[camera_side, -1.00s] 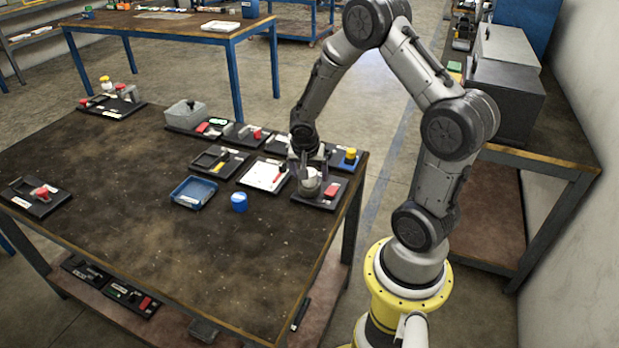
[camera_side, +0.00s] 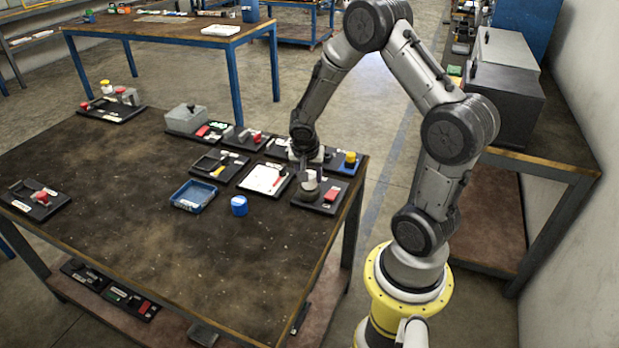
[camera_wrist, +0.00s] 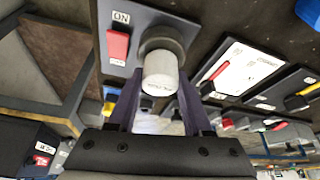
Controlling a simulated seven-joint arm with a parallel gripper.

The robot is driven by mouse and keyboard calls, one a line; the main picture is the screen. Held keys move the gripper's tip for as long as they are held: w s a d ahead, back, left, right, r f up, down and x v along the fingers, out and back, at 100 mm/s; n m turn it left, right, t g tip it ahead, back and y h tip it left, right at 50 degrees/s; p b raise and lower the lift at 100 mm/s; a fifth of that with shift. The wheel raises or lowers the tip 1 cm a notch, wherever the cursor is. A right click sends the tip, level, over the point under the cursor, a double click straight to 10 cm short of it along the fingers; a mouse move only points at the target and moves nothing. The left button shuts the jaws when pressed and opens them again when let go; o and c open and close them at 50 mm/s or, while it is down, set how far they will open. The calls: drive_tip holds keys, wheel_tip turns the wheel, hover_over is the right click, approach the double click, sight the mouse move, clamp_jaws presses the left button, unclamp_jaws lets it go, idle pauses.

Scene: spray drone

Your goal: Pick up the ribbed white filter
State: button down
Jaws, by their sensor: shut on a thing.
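The white filter (camera_wrist: 161,74) is a short white cylinder with small print on its side, in the middle of the wrist view. Its far end is at a dark grey round collar (camera_wrist: 163,42) on a black panel. I cannot make out ribs at this size. My gripper (camera_wrist: 159,88) has its two dark purple fingers on either side of the filter, shut on it. In the side view the filter (camera_side: 309,182) is small, below my gripper (camera_side: 306,174) at the table's right corner. I cannot tell whether the filter is clear of the collar.
The black panel (camera_side: 320,207) also carries a red switch (camera_wrist: 118,46) marked ON. A white board with a red tool (camera_side: 266,178) is beside it. A blue cup (camera_side: 239,205) and blue tray (camera_side: 194,194) stand to the left. The table's middle front is clear.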

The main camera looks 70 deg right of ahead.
sight(311, 172)
drive_tip(key=shift+r, duration=0.4)
wheel_tip(311, 172, up, 3)
drive_tip(key=shift+s+a+f, duration=0.15)
drive_tip(key=s+a+r, duration=0.8)
drive_tip(key=s+r, duration=0.1)
drive_tip(key=s, duration=0.2)
